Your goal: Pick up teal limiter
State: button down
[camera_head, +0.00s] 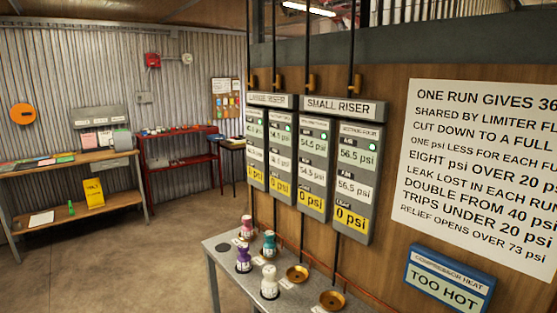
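The teal limiter (269,244) stands upright on a narrow grey bench (228,266) below the gauge panels. It is a small teal-and-white, bottle-like piece. A pink limiter (247,227) stands behind it to the left. A purple limiter (243,259) stands in front of it to the left. A white limiter (269,283) stands nearest, directly below it in the picture. My gripper is not in view.
Two brass dishes (297,273) sit on the bench to the right. Small white labels lie by the pieces. Behind are the riser gauges (313,165) on a wooden wall. A "TOO HOT" box (447,283) is at right. The floor (130,265) left of the bench is clear.

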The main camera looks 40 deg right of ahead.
aim_at(269, 247)
jog(key=z, duration=1.3)
jog(key=i+j, duration=0.45)
jog(key=j, duration=0.2)
jog(key=i+j+u, duration=0.15)
jog(key=i+j, duration=0.25)
jog(key=j, duration=0.3)
jog(key=i+j, duration=0.45)
jog(key=j, duration=0.15)
jog(key=i+l, duration=0.15)
jog(key=l, duration=0.15)
jog(key=i+l, duration=0.15)
jog(key=l, duration=0.15)
jog(key=j+u, duration=0.05)
